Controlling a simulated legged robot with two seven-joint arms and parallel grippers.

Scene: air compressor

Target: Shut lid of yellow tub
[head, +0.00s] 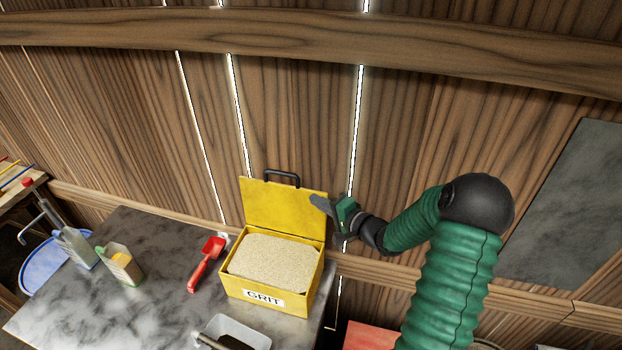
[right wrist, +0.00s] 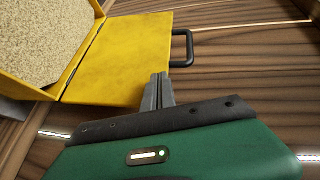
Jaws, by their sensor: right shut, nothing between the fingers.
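The yellow tub (head: 264,302), labelled GRIT and full of pale grit (head: 272,261), stands on the grey table. Its yellow lid (head: 280,207) is open, standing up at the back, with a black handle (head: 283,174) on its top edge. My right gripper (head: 317,201) is shut and empty at the right edge of the lid. In the right wrist view, its fingertips (right wrist: 158,78) overlap the lid (right wrist: 122,60) near the handle (right wrist: 182,47); I cannot tell whether they touch it. My left gripper is not in view.
On the grey table (head: 160,250) a red scoop (head: 206,262) lies left of the tub. A grey container (head: 237,332) is in front, and a carton (head: 121,263) and spray bottle (head: 75,245) stand at the left. The wooden wall (head: 300,120) is close behind.

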